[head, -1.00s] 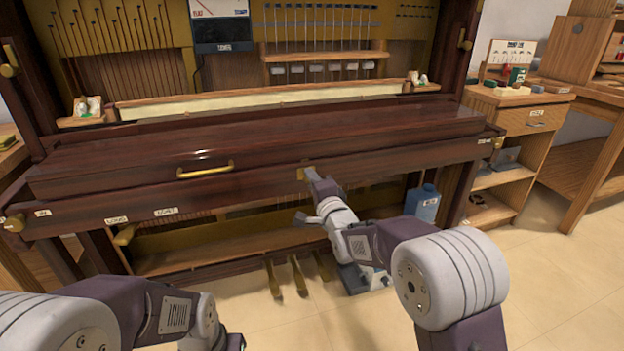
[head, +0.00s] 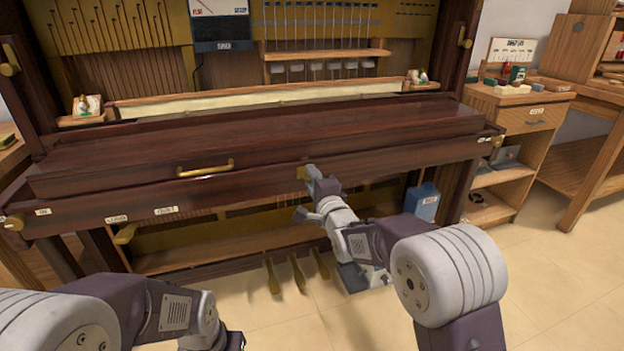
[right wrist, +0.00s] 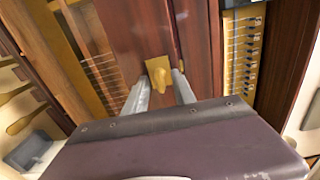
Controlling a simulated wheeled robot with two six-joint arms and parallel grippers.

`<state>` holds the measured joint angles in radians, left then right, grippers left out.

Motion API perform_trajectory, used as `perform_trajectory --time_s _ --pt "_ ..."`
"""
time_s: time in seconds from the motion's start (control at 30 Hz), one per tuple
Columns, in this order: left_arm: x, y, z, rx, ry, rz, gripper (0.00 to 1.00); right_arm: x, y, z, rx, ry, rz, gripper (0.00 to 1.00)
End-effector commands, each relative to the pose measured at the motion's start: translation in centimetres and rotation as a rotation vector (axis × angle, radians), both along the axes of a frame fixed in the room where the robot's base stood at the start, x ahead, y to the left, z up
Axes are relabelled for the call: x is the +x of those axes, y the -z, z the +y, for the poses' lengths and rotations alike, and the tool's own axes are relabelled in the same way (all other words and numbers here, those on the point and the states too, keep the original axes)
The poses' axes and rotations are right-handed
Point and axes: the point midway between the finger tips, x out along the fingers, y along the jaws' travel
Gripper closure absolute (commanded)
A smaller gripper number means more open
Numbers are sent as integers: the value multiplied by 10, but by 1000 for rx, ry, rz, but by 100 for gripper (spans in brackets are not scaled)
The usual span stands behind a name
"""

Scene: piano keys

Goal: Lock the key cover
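The key cover (head: 270,140) is a long dark red-brown wooden lid. It lies closed across the piano front, with a brass handle (head: 205,170) left of its middle. A small brass lock plate sits on the front rail, partly hidden by my right gripper (head: 311,174) in the head view. In the right wrist view the lock plate (right wrist: 153,66) is clear, with a brass key (right wrist: 161,82) standing out from it. My right gripper's two grey fingers (right wrist: 162,90) are apart, one on each side of the key, with visible gaps.
The front rail (head: 240,190) carries small white labels. Below are brass pedals (head: 297,272) and a blue container (head: 423,202). A wooden cabinet (head: 520,115) stands at the right. The floor at the right front is clear.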

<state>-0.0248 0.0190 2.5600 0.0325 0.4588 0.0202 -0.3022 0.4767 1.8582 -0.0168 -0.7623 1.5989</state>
Motion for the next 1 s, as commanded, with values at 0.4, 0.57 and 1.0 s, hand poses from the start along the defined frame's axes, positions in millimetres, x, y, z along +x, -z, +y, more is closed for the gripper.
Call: perform_trajectory --time_s 0.4,0.57,1.0 --pt "0 -7 0 0 0 0 100 -12 -3 -4 -1 0 0 69" --pt "0 -19 0 0 0 0 100 -39 -4 -13 -1 0 1 69" --pt "0 -7 0 0 0 0 100 -87 0 -28 -1 0 0 69"
